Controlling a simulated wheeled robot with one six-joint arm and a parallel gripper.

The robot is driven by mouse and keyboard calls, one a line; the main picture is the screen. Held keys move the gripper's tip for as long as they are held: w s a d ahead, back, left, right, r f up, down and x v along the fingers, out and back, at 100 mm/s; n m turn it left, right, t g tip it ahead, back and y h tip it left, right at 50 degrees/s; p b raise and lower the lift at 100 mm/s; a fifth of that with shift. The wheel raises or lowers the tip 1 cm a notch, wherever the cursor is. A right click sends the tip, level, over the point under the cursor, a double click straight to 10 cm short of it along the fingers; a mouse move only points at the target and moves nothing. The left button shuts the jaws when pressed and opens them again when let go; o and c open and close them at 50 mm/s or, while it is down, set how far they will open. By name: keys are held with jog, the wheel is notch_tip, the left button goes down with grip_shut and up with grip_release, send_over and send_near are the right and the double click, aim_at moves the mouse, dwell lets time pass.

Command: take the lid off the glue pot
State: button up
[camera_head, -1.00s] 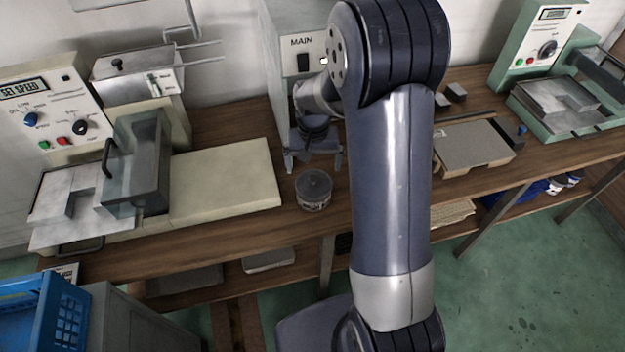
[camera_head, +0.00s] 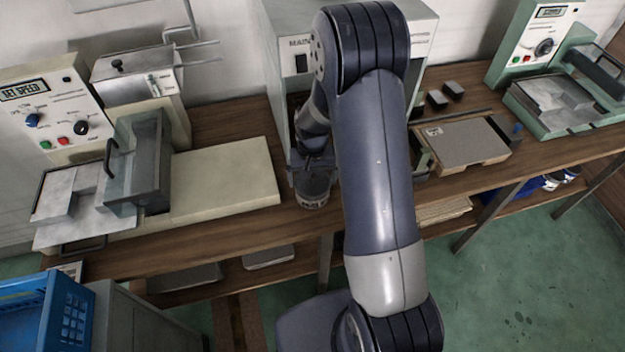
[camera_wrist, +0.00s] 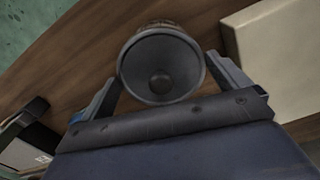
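The glue pot (camera_head: 313,201) stands upright near the front edge of the wooden bench, partly hidden from above by my gripper (camera_head: 313,167). In the wrist view its round dark grey lid (camera_wrist: 143,62) with a small centre knob (camera_wrist: 160,82) faces the camera. The lid sits on the pot, and a little of the pot's side shows beyond it. My gripper (camera_wrist: 163,70) is open, with one finger on each side of the lid. Whether a finger touches the rim cannot be told.
A pale flat slab (camera_head: 225,178) lies left of the pot, beside a machine with a dark handled guard (camera_head: 138,160). The grey MAIN cabinet (camera_head: 285,75) stands behind. A grey board (camera_head: 466,142) lies to the right. Bare bench (camera_head: 235,226) shows in front of the slab.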

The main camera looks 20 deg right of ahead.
jog(key=c, duration=0.4)
jog(key=shift+r, duration=0.1)
jog(key=shift+c, duration=0.2)
